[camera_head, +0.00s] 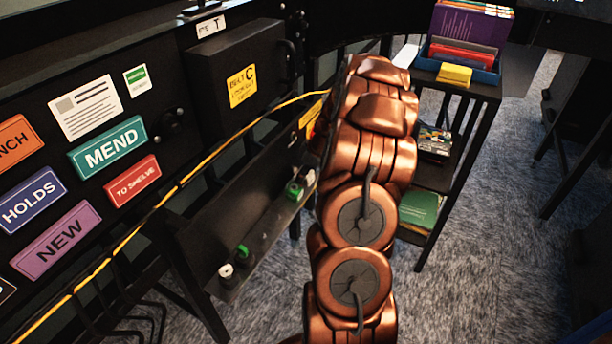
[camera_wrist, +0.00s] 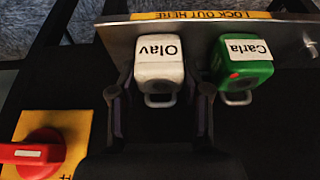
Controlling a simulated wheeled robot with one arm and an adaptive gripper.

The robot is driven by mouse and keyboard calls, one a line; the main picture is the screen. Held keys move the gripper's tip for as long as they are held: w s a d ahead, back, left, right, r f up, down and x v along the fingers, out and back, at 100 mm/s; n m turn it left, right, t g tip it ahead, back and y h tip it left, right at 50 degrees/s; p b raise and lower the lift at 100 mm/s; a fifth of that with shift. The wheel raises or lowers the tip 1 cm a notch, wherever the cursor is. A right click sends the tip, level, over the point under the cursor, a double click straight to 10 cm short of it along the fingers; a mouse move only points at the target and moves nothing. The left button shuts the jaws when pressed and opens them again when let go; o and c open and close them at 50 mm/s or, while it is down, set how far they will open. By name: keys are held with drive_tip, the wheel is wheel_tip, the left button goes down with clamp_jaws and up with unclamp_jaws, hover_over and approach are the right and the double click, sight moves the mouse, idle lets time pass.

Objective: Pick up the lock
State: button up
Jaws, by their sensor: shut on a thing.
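In the wrist view, a white lock (camera_wrist: 159,75) labelled "Olav" sits between the two fingers of my gripper (camera_wrist: 160,97), which is shut on it. A metal loop shows at the lock's lower end. The lock is at the edge of a metal plate (camera_wrist: 120,36) with a yellow "LOCK OUT HERE" strip. I cannot tell if it is still attached there. A green lock (camera_wrist: 242,62) labelled "Carla" is at the same plate, just right of the right finger. In the head view, my copper arm hides the gripper and the white lock.
A red rotary switch (camera_wrist: 40,152) on a yellow plate is at the wrist view's lower left. In the head view, a black ledge (camera_head: 262,240) carries small green and white items. A yellow cable (camera_head: 165,198) runs along the panel. A black shelf cart (camera_head: 462,135) stands right of my arm.

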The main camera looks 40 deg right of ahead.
wheel_tip(320, 180, up, 14)
drive_tip(key=shift+r+p, duration=0.25)
drive_tip(key=shift+p, duration=0.1)
idle(0.9)
drive_tip(key=shift+d, duration=0.1)
idle(0.5)
